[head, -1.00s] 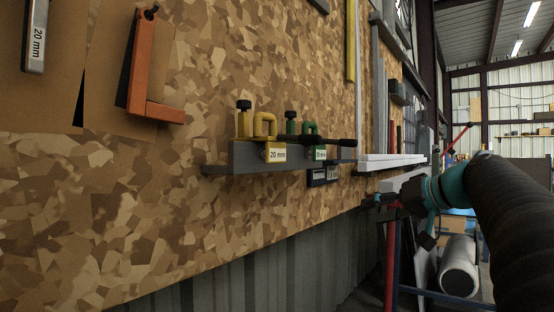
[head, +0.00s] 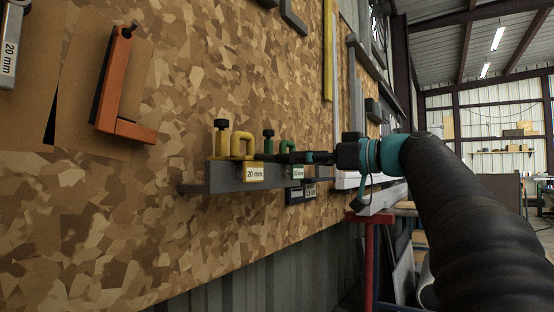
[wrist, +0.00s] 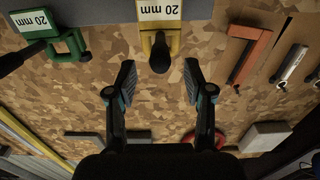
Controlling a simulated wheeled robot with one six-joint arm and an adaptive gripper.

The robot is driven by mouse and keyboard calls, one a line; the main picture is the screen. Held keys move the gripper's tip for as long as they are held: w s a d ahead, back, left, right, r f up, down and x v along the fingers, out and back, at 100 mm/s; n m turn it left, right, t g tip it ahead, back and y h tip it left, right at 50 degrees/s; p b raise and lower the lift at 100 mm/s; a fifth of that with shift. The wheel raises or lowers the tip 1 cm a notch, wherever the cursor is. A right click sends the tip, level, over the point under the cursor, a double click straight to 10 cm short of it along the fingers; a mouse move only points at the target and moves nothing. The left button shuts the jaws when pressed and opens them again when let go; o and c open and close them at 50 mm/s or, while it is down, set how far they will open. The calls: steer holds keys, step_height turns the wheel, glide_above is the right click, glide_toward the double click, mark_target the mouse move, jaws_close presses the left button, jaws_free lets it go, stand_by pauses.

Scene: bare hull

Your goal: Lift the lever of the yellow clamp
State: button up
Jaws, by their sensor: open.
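The yellow clamp (head: 241,143) stands on a dark grey shelf rail at the board, above a "20 mm" label. In the wrist view the yellow clamp (wrist: 168,28) is at top centre, and its dark lever (wrist: 160,52) points toward the camera. My gripper (wrist: 159,80) is open and empty, with one finger on each side of the lever's line and the lever end just beyond the fingertips. In the head view my gripper (head: 292,157) is to the right of the yellow clamp and partly covers the green clamp (head: 287,146).
The rail (head: 222,181) juts from the chipboard wall. An orange square (head: 121,95) hangs to the left. The green clamp also shows in the wrist view (wrist: 72,45), with its dark handle jutting out. Pale bars (head: 350,182) lie to the right of the rail.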

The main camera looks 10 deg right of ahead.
mark_target(277, 159)
steer(key=x, duration=0.7)
steer(key=shift+w+a+p, duration=0.2)
steer(key=shift+a+p, duration=0.05)
steer(key=shift+p, duration=0.05)
jaws_close()
